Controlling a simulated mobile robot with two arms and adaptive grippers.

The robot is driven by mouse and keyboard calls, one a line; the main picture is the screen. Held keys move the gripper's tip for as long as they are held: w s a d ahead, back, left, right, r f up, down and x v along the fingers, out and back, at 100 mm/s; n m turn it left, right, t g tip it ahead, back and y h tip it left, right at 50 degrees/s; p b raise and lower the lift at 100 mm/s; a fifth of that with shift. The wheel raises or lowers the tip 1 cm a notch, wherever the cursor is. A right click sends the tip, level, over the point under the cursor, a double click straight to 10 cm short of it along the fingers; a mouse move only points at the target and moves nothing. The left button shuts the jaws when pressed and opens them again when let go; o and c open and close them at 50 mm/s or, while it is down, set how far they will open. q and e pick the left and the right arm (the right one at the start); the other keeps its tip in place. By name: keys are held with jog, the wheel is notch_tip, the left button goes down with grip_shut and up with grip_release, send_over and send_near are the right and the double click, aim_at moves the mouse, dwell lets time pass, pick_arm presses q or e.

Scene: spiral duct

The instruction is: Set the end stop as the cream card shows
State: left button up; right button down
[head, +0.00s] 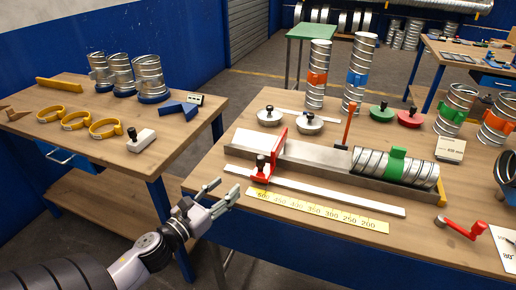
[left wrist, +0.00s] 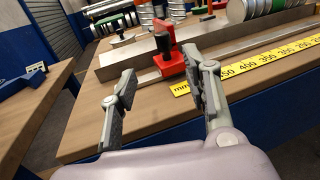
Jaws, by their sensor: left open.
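The red end stop (head: 262,178) with its black knob sits at the left end of the grey measuring bed (head: 320,160), near the high-number end of the yellow scale (head: 320,211). In the left wrist view, the red stop (left wrist: 171,62) shows beyond the fingers. The cream card (head: 451,149) stands at the right behind the bed; its lettering is too small to read surely, though it ends in "mm". My left gripper (head: 222,188) is open and empty, just left of the stop at the table's front left edge; its fingers also show in the wrist view (left wrist: 160,82). My right gripper is out of view.
A spiral duct with a green clamp (head: 396,165) lies on the bed's right part. Grey, green and red caps (head: 382,112) and upright ducts (head: 357,75) stand behind. A red crank (head: 462,229) lies front right. A side table (head: 95,155) stands left, across a gap.

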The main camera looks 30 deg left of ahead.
pick_arm(q)
jog(key=p, duration=0.2)
send_near(258, 161)
jog(key=shift+w+r, duration=0.35)
jog(key=shift+w, duration=0.05)
jog(key=w, duration=0.5)
jog(key=w+p, duration=0.1)
jog(key=w, duration=0.4)
jog(key=shift+w+f+p, duration=0.25)
jog(key=shift+w+p, duration=0.05)
jog(key=shift+w, duration=0.05)
jog(key=shift+w+d, duration=0.1)
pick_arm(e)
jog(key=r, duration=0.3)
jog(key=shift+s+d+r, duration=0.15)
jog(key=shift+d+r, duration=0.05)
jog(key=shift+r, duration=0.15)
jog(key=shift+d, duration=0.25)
pick_arm(q)
jog(key=shift+c, duration=0.6)
grip_shut()
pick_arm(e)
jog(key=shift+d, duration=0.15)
pick_arm(q)
jog(key=shift+d, duration=0.15)
